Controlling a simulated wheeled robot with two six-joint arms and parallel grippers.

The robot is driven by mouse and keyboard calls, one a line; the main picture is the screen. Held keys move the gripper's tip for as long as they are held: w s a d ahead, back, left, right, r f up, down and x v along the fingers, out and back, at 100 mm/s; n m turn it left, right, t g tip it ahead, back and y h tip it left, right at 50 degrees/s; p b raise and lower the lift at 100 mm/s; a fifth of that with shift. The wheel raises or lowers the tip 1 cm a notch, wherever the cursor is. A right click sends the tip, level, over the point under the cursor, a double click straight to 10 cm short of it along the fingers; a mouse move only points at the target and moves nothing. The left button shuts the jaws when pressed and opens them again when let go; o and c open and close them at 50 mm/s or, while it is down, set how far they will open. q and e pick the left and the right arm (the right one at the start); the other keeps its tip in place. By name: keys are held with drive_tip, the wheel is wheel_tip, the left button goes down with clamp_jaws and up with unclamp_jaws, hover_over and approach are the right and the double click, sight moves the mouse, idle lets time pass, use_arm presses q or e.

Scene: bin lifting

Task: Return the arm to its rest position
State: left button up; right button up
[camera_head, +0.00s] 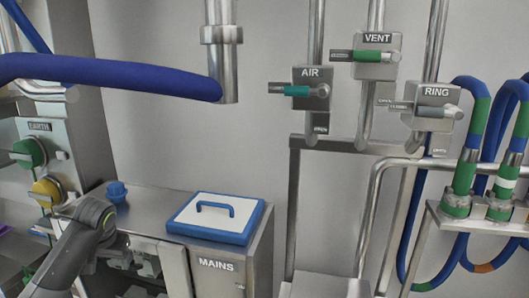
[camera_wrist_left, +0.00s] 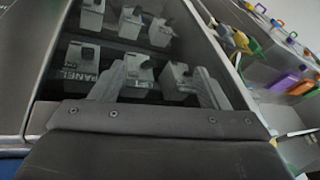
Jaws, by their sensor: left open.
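My left arm (camera_head: 75,248) comes in at the lower left of the head view, bent beside the MAINS cabinet (camera_head: 218,278). My left gripper (camera_wrist_left: 159,70) shows in the left wrist view as two pale fingers spread apart, open, with nothing held between them. It is in front of a recessed panel with several grey switch boxes (camera_wrist_left: 133,72) with dark knobs. I cannot tell whether the fingers touch the boxes. My right gripper is in neither view.
A white lid with blue rim and handle (camera_head: 215,217) and a blue knob (camera_head: 116,190) sit on the cabinet. A blue hose (camera_head: 120,76) crosses the upper left. Green and yellow knobs (camera_head: 46,190) stick out at left. Pipes with AIR, VENT and RING valves (camera_head: 311,88) line the wall.

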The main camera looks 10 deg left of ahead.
use_arm(q)
drive_tip(key=s+d+f+m+h, duration=0.1)
drive_tip(key=s+d+f, duration=0.5)
drive_tip(key=s+f, duration=0.15)
drive_tip(key=s+d+f+m, duration=0.2)
drive_tip(key=s+d+f, duration=0.3)
drive_tip(key=s+f, duration=0.3)
drive_tip(key=s+d+f, duration=0.1)
drive_tip(key=s+d, duration=0.3)
drive_tip(key=s, duration=0.4)
drive_tip(key=s+d+f, duration=0.1)
drive_tip(key=s+d, duration=0.3)
drive_tip(key=s, duration=0.5)
wheel_tip(320, 180, down, 33)
drive_tip(key=a+b, duration=0.2)
drive_tip(key=b, duration=0.6)
drive_tip(key=s+d+f+g+b, duration=0.1)
drive_tip(key=s+f+b, duration=0.2)
drive_tip(key=s+f, duration=0.4)
drive_tip(key=s+f+h+b, duration=0.1)
drive_tip(key=s+f+b, duration=0.2)
drive_tip(key=s+f, duration=0.5)
wheel_tip(320, 180, down, 7)
drive_tip(key=shift+d+r+n+g, duration=0.2)
drive_tip(key=shift+d+n+g, duration=0.15)
drive_tip(key=shift+n+g, duration=0.05)
